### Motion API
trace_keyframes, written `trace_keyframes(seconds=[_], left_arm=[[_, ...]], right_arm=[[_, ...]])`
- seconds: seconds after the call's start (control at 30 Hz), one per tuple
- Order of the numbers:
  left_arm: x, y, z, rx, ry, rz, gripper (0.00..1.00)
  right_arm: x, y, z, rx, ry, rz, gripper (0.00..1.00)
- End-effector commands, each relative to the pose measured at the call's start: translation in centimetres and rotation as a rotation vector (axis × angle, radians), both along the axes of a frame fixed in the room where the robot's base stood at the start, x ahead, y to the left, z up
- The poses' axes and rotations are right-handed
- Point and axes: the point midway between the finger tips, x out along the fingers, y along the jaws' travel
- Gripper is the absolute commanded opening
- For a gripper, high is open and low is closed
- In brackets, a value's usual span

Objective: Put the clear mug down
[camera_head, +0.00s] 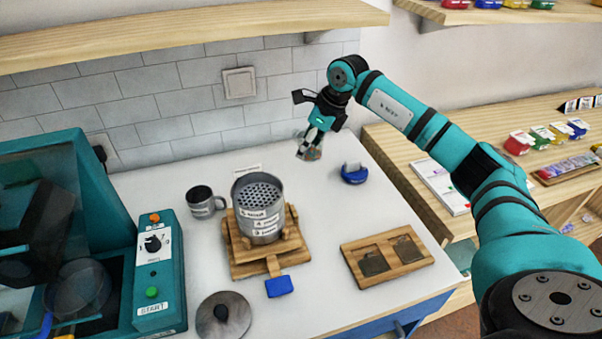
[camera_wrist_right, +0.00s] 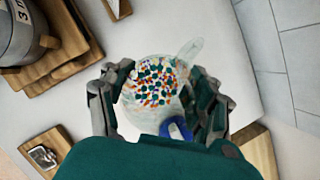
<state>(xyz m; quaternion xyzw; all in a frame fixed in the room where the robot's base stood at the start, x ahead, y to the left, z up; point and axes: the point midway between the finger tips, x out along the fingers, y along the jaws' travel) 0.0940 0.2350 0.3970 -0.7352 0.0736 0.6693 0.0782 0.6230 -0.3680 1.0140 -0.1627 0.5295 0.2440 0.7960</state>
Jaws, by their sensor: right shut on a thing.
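The clear mug (camera_head: 310,151) is in my right gripper (camera_head: 319,133), over the back part of the white counter in the head view. In the right wrist view the mug (camera_wrist_right: 150,112) lies between the two fingers of the right gripper (camera_wrist_right: 160,103), which is shut on it. Its handle points to the upper right, and many small white, green, orange and blue beads show inside. I cannot tell whether its base touches the counter. My left gripper is not in view.
A blue object (camera_head: 354,175) stands right of the mug. A metal pot (camera_head: 259,221) on a wooden stand, a grey mug (camera_head: 201,206), a round lid (camera_head: 223,318), a wooden tray (camera_head: 387,281) and a teal machine (camera_head: 155,240) occupy the counter. A shelf (camera_head: 190,32) hangs above.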

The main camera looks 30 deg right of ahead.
Motion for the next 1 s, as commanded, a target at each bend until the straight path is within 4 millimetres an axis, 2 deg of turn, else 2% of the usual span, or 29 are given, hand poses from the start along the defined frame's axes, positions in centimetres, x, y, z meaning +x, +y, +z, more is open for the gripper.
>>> trace_keyframes(seconds=[0.07,0.2,0.33,0.53,0.8,1.0], left_arm=[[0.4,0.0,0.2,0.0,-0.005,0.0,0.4],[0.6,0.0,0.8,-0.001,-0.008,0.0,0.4],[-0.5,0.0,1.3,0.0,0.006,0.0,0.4],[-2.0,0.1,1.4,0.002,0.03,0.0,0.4],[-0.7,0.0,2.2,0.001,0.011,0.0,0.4],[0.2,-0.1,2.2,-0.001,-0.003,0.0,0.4]], right_arm=[[0.2,-0.4,-0.2,0.001,0.002,-0.034,0.28],[0.1,-0.6,-2.5,0.001,0.005,-0.05,0.28],[0.2,-0.5,-4.8,0.001,0.003,-0.05,0.28],[0.2,-0.5,-6.5,0.001,0.001,-0.048,0.28],[0.2,-0.5,-9.7,0.001,0.001,-0.047,0.28],[0.2,-0.5,-9.8,0.001,-0.002,-0.047,0.28]])
